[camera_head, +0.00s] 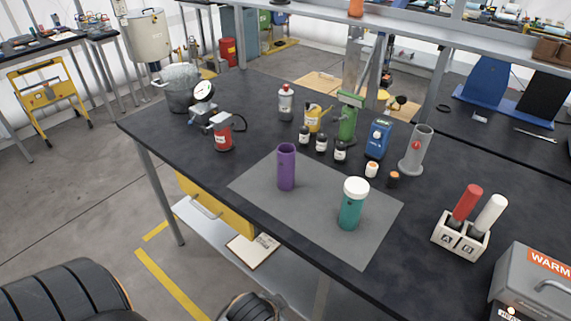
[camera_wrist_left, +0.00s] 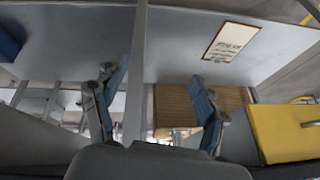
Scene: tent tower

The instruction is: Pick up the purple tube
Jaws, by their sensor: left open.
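The purple tube (camera_head: 286,167) stands upright on the grey mat (camera_head: 318,222) on the dark workbench in the head view. A teal tube with a white cap (camera_head: 352,204) stands on the same mat to its right and nearer. My left gripper (camera_wrist_left: 155,108) shows in the left wrist view with its two fingers wide apart and nothing between them. It faces the lower shelf and drawer area below the bench, away from the purple tube, which is not in that view. My right gripper is not in view.
Behind the mat stand small dark bottles (camera_head: 321,143), a blue device (camera_head: 378,138) and a grey cylinder (camera_head: 416,150). A rack with red and white tubes (camera_head: 461,238) is at the right. The yellow drawer (camera_wrist_left: 288,132) and clipboard (camera_wrist_left: 231,41) are below the bench top. The bench's front-left is clear.

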